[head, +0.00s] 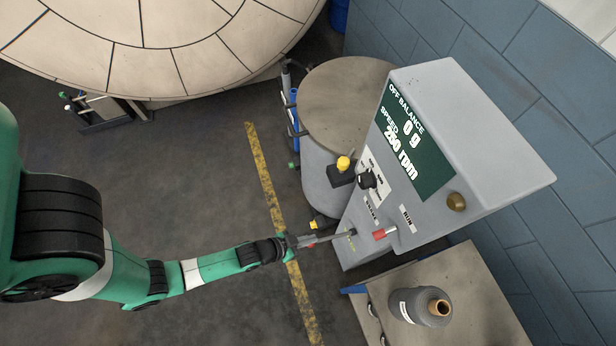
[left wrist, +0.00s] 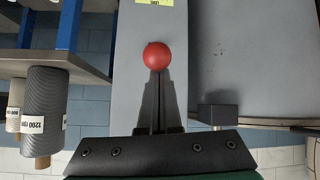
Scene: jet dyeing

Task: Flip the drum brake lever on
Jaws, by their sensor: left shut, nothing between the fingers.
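A red ball knob (left wrist: 157,56), which looks like the end of the drum brake lever, shows in the left wrist view at the tips of my left gripper (left wrist: 157,78). The fingers are shut with nothing between them, and the tips overlap the knob's lower edge; I cannot tell whether they touch it. The lever's shaft is hidden. In the head view my left gripper (head: 322,238) points right at the low front of the grey control cabinet (head: 480,130). A small red patch shows just under the fingers. The lever's position is unclear. My right gripper is not in view.
The cabinet has a green screen (head: 415,145), a red switch (head: 384,233), a black knob (head: 367,180) and a brass knob (head: 456,202). A yellow knob (head: 343,163) stands left of them. A cart (head: 480,290) carries a grey bobbin (head: 415,305). Open floor lies left.

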